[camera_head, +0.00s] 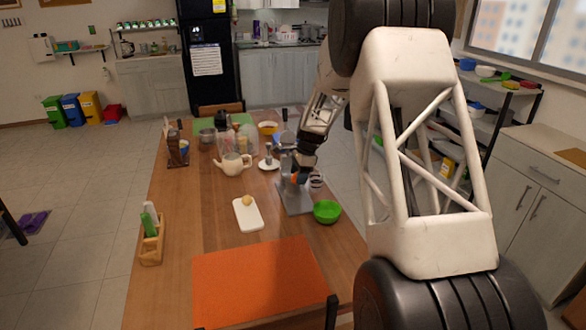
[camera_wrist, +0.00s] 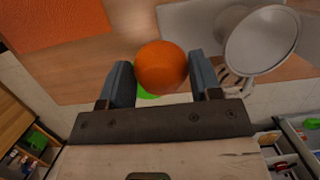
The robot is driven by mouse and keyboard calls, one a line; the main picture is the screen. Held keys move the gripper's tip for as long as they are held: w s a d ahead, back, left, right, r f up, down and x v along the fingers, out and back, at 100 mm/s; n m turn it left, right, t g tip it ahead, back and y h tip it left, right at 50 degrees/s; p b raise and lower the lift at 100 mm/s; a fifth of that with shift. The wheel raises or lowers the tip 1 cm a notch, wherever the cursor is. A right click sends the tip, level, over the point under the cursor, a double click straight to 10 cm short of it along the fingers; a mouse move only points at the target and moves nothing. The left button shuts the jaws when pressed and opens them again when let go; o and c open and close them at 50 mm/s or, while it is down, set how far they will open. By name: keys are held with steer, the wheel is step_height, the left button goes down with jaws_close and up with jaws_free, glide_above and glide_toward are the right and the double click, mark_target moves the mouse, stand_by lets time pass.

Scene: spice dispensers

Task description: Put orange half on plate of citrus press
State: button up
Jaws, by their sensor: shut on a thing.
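My gripper (camera_wrist: 160,72) is shut on an orange half (camera_wrist: 161,66), which sits between the two fingertips. In the head view a bit of orange (camera_head: 296,178) shows under my gripper (camera_head: 300,174), close to the citrus press (camera_head: 294,198). The press's grey base (camera_wrist: 190,25) lies beyond the orange in the wrist view. A round pale plate or cup of the press (camera_wrist: 262,40) is to the right of the orange, apart from it. The press's upper parts are partly hidden by my arm in the head view.
A green bowl (camera_head: 327,212) stands right of the press base. A white cutting board (camera_head: 248,218) with a pale yellow round piece (camera_head: 247,201) lies to the left. A teapot (camera_head: 233,164) and jars stand behind. An orange mat (camera_head: 260,283) covers the table's near part.

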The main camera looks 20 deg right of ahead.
steer(key=w, duration=0.4)
steer(key=w+d+f, duration=0.1)
steer(key=w, duration=0.8)
steer(key=shift+w+d+f, duration=0.15)
steer(key=shift+w+d, duration=0.1)
steer(key=shift+d, duration=0.1)
steer(key=shift+f, duration=0.1)
steer(key=shift+d+x, duration=0.2)
steer(key=shift+x, duration=0.6)
steer(key=shift+d+x, duration=0.2)
steer(key=shift+x, duration=0.6)
steer(key=shift+f, duration=0.2)
steer(key=o, duration=0.7)
steer(key=shift+r, duration=0.1)
steer(key=v, duration=1.2)
steer(key=shift+r, duration=0.1)
